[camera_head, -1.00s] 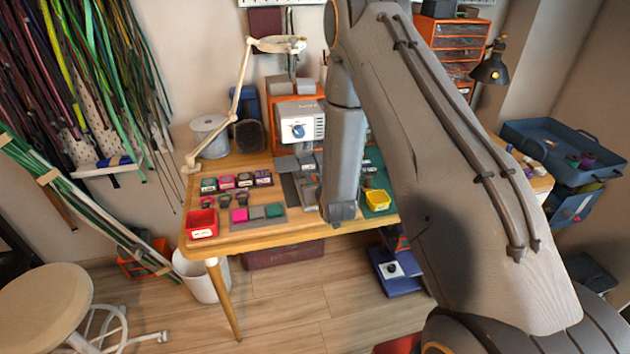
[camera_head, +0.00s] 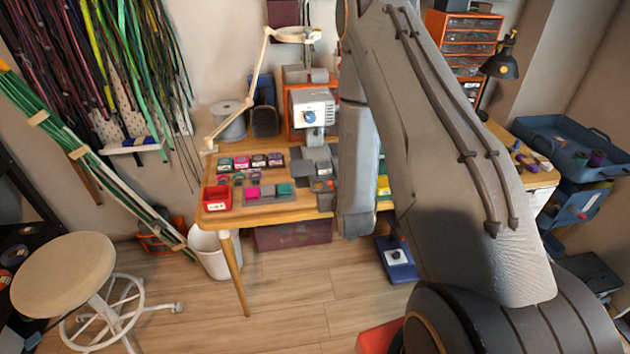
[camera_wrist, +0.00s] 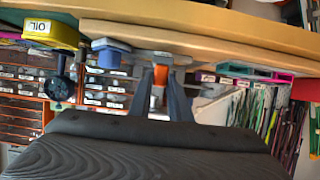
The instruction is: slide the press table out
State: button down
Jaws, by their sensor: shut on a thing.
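The press (camera_head: 312,108), a white box with a blue knob, stands at the back of the wooden table in the head view. Its grey press table (camera_head: 320,158) lies below and in front of it, partly behind my arm. In the wrist view, my gripper (camera_wrist: 168,92) is shut on an orange handle (camera_wrist: 160,75) near the wooden table's edge. A grey part (camera_wrist: 160,57) shows just beyond the handle. In the head view my own arm hides the gripper.
The wooden table (camera_head: 275,214) also holds a red bin (camera_head: 217,197), several colored blocks and a lamp (camera_head: 252,85). A stool (camera_head: 62,272) stands at left.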

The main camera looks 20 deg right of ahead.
jog(key=shift+s, duration=0.35)
jog(key=c, duration=1.6)
grip_release()
jog(key=shift+c, duration=0.2)
jog(key=b+v, duration=0.2)
jog(key=v, duration=0.6)
jog(key=shift+w, duration=0.1)
